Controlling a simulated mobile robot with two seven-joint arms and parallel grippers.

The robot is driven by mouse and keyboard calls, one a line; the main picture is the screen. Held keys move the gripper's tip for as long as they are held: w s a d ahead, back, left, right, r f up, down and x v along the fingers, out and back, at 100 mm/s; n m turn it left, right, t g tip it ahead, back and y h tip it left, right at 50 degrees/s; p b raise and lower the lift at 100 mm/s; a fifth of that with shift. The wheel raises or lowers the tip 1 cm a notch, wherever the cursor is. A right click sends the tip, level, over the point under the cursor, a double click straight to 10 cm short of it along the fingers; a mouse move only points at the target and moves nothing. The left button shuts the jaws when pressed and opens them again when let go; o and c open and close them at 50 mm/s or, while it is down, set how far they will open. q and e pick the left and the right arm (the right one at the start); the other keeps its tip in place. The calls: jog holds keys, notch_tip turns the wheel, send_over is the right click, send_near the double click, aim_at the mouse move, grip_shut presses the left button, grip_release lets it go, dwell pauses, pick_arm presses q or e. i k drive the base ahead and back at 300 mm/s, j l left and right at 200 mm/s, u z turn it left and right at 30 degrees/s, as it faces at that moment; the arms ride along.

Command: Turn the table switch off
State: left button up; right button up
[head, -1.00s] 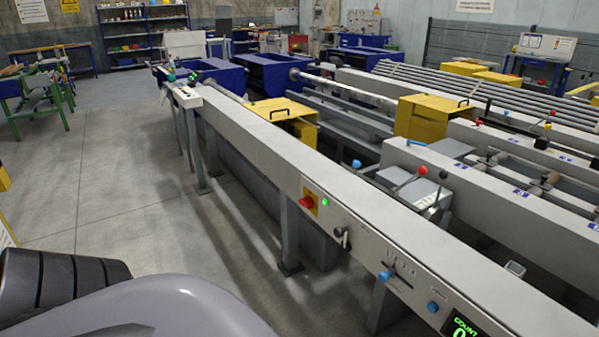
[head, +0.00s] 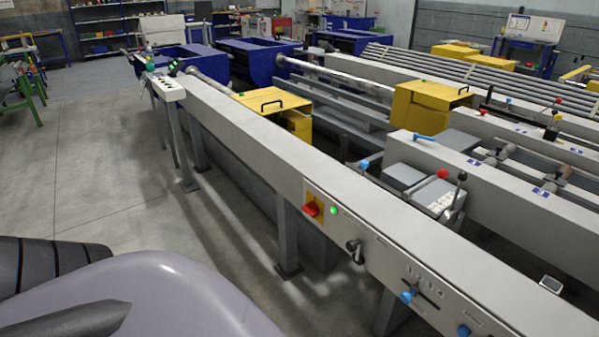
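The table switch, a red rotary knob (head: 311,209) on a yellow plate (head: 324,205), sits on the front face of the long grey runout table (head: 250,137). A green lamp (head: 334,211) beside it is lit. A black-knobbed lever (head: 354,246) and a slotted selector with a blue knob (head: 407,296) are farther right on the same face. Neither gripper shows in the head view, and nothing touches the switch.
Yellow guards (head: 275,111) with black handles stand behind the table. A small button box (head: 170,88) is at its far end. Grey floor (head: 110,170) to the left of the table is clear. Part of my own body fills the lower left.

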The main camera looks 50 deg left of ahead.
aim_at(312, 208)
jog(key=i+j, duration=0.1)
jog(key=j, duration=0.9)
jog(key=i+j, duration=0.15)
jog(key=j, duration=0.3)
